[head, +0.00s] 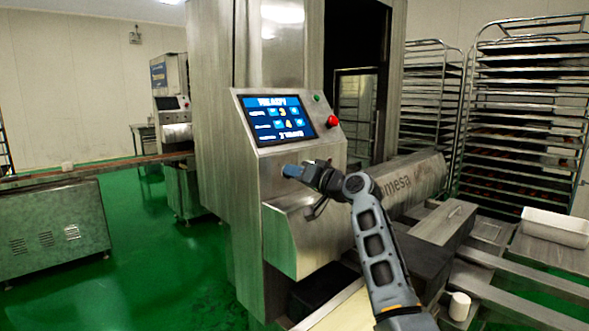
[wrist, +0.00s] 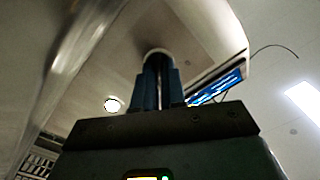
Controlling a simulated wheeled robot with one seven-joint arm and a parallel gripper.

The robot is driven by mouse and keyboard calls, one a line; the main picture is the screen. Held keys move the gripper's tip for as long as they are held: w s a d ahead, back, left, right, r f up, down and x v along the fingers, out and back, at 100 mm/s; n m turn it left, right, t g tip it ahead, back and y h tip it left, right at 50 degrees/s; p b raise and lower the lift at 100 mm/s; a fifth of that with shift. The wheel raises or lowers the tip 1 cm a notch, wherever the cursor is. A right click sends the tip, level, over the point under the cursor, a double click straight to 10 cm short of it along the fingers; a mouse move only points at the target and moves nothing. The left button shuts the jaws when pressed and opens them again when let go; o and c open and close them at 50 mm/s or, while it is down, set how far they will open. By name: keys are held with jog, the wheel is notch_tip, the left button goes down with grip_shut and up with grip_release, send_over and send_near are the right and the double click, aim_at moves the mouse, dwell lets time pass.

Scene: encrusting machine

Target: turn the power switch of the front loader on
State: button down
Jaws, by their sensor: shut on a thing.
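The front loader (head: 240,190) is a tall steel machine with a sloped panel and a lit blue screen (head: 281,117). My gripper (head: 287,171) is at its front face, just below the screen, with its blue fingers close together. In the wrist view my gripper (wrist: 158,62) points at the steel panel, its fingertips closed around a small round knob, which I take as the power switch (wrist: 157,51). Most of the knob is hidden by the fingers, and its turn angle cannot be read. In the head view the gripper hides it.
A red button (head: 333,121) and a small green button (head: 316,98) sit right of the screen. A steel ledge (head: 300,207) juts out below my gripper. Tray racks (head: 525,115) and a white tub (head: 556,227) stand at right. Green floor is open at left.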

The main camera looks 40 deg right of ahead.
jog(key=shift+m+p, duration=0.45)
jog(key=shift+m, duration=0.65)
jog(key=shift+f, duration=0.1)
jog(key=c, duration=1.2)
grip_release()
jog(key=shift+s+d, duration=0.1)
jog(key=s, duration=0.7)
jog(key=shift+s+d+b, duration=0.1)
jog(key=shift+s+b, duration=0.2)
jog(key=shift+b, duration=0.05)
